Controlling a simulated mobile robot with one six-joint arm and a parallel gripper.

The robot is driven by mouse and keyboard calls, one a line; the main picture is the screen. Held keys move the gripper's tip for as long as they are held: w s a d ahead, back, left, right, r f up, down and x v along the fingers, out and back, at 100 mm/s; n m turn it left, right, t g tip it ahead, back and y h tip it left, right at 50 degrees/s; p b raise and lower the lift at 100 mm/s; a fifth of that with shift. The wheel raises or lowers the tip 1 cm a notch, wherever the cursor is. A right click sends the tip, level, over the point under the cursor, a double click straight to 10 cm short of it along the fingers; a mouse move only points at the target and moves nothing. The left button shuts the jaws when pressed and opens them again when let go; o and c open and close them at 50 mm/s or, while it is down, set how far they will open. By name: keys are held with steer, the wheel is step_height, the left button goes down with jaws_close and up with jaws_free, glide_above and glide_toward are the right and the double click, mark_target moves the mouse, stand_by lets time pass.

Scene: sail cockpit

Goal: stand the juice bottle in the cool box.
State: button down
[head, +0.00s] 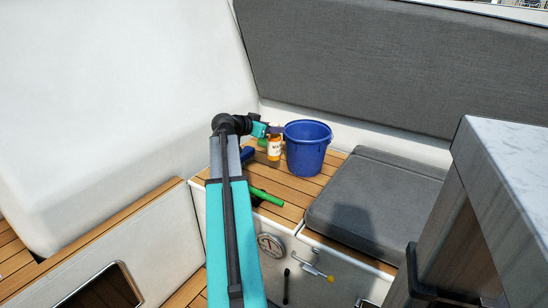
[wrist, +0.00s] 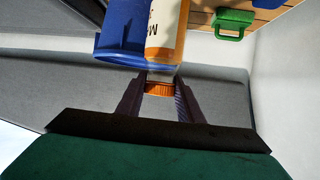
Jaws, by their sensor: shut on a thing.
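The juice bottle (head: 274,150), with a pale label, orange juice and an orange cap, is upright on or just above the wooden bench, beside the blue bucket; I cannot tell if it touches the wood. My gripper (head: 274,131) is at the bottle's top. In the wrist view, the fingers of my gripper (wrist: 160,88) are shut on the cap end of the juice bottle (wrist: 162,30), and the picture looks upside down. I cannot make out a cool box for certain in either view.
The blue bucket (head: 308,150) stands right of the bottle. A green-handled item (head: 266,196) lies nearer on the slatted bench (head: 290,205), and a blue item (head: 248,154) is partly behind my arm. A grey cushion (head: 375,205) lies right. A grey backrest (head: 400,65) rises behind.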

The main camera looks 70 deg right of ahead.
mark_target(269, 147)
steer(key=shift+f+b, duration=0.45)
steer(key=shift+f, duration=2.05)
steer(key=shift+f+b, duration=0.4)
steer(key=shift+f, duration=1.7)
steer(key=c, duration=1.2)
jaws_free()
steer(key=shift+r, duration=0.2)
steer(key=shift+a+r, duration=0.1)
steer(key=shift+r, duration=0.05)
steer(key=p+v, duration=0.1)
steer(key=v, duration=1)
steer(key=shift+w+a+r+p, duration=0.1)
steer(key=shift+a+p, duration=0.25)
